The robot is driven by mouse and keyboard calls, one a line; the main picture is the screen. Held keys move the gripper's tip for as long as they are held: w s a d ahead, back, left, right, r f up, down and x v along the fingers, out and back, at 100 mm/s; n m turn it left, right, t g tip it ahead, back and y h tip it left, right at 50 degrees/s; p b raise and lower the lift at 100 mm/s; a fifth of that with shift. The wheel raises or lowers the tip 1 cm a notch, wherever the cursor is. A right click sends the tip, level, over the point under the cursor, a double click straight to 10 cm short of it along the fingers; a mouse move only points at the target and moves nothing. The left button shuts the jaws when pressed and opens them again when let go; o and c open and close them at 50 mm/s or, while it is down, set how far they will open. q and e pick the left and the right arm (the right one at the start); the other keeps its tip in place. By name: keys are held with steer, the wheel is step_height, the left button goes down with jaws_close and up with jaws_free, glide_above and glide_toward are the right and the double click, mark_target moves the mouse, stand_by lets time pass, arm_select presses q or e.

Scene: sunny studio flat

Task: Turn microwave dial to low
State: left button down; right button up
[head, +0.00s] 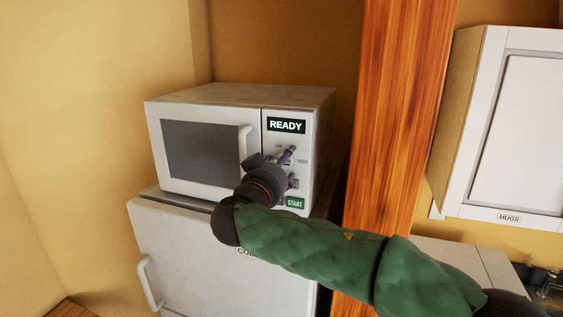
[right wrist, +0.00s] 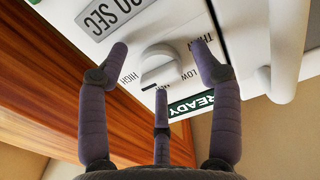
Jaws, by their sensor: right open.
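The microwave (head: 200,108) is a white box with a dark door window and a READY display (head: 286,126). Its pale round dial (right wrist: 160,66) shows in the right wrist view, which is upside down. HIGH is printed left of the dial there, LOW (right wrist: 188,74) right of it, and a partly covered label starting TH above LOW. I cannot tell which setting the dial points at. My right gripper (right wrist: 160,64) is open, its three purple fingers spread around the dial; contact is unclear. In the head view the right gripper (head: 291,166) covers much of the control panel. My left gripper is not in view.
The door handle (head: 245,143) is close left of the gripper. A green START button (head: 295,203) sits below. The microwave stands on a white fridge-like unit (head: 190,245). A wooden post (head: 395,110) and a MUGS cabinet (head: 515,120) are to the right.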

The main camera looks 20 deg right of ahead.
steer(key=shift+s, duration=0.1)
steer(key=c, duration=1.2)
steer(key=shift+o, duration=0.2)
